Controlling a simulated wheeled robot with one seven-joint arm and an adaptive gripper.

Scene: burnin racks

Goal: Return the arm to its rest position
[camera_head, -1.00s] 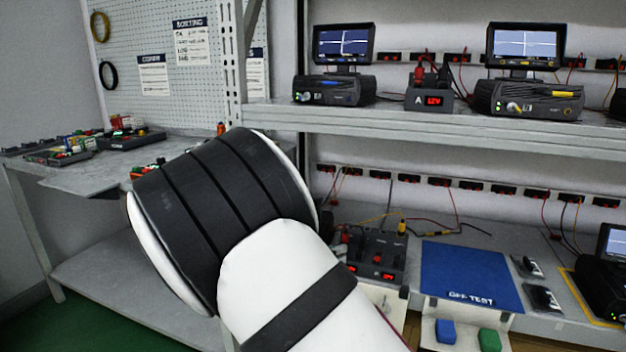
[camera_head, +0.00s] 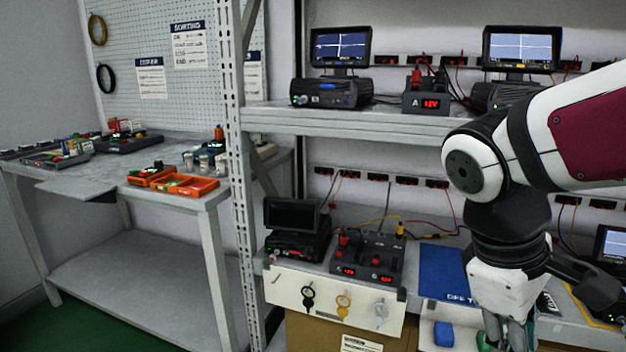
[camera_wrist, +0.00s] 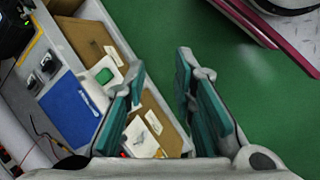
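My gripper (camera_wrist: 160,95) shows in the wrist view with its two teal-padded fingers apart and nothing between them. It points down over the green floor, in front of the rack's edge. In the head view my gripper (camera_head: 505,338) hangs at the lower right in front of the bench, its fingertips cut off by the frame. My arm comes in from the right edge and bends down to it, covering part of the blue mat (camera_head: 440,272). The mat also shows in the wrist view (camera_wrist: 72,112).
The rack's upper shelf (camera_head: 380,122) carries monitors and power units. A dark device (camera_head: 297,228) and a red-lit unit (camera_head: 368,258) stand on the lower level. A blue block (camera_head: 444,334) sits below the mat. A side table (camera_head: 80,185) holds orange trays (camera_head: 185,186).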

